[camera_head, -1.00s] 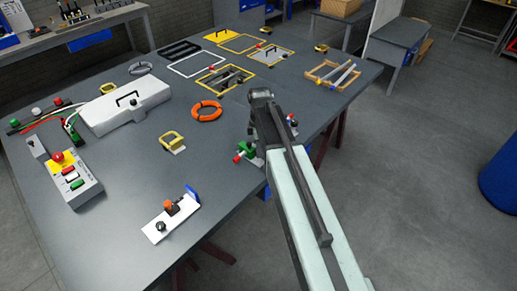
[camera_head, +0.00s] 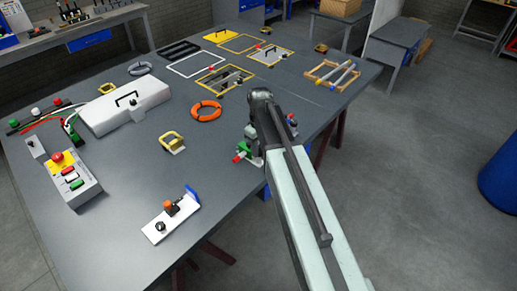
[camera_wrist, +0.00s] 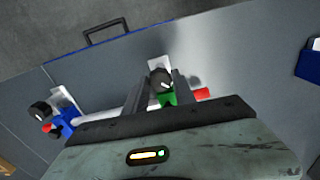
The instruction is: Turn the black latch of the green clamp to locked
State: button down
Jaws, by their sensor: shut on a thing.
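The green clamp (camera_head: 244,153) with a red tip sits near the right edge of the grey workbench, partly hidden behind my arm. In the wrist view its green body (camera_wrist: 168,98) shows between my fingers, with the red end (camera_wrist: 201,94) to the right. The black latch (camera_wrist: 161,80) is a round dark knob above the green body. My gripper (camera_wrist: 158,86) is shut on the latch, one finger on each side of it. In the head view my arm hides the fingers. The latch's exact angle cannot be told.
A blue clamp (camera_wrist: 66,121) with black and red parts stands to the left in the wrist view, with a pale bar (camera_wrist: 95,118) beside it. An orange ring (camera_head: 206,111) and a yellow handle (camera_head: 172,142) lie on the workbench (camera_head: 110,190).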

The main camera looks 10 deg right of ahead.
jog(key=m, duration=0.4)
jog(key=shift+m, duration=2.2)
jog(key=shift+s, duration=0.1)
jog(key=c, duration=1)
grip_release()
jog(key=shift+c, duration=0.2)
notch_tip(320, 180, up, 8)
jog(key=p, duration=0.8)
jog(key=shift+f, duration=0.1)
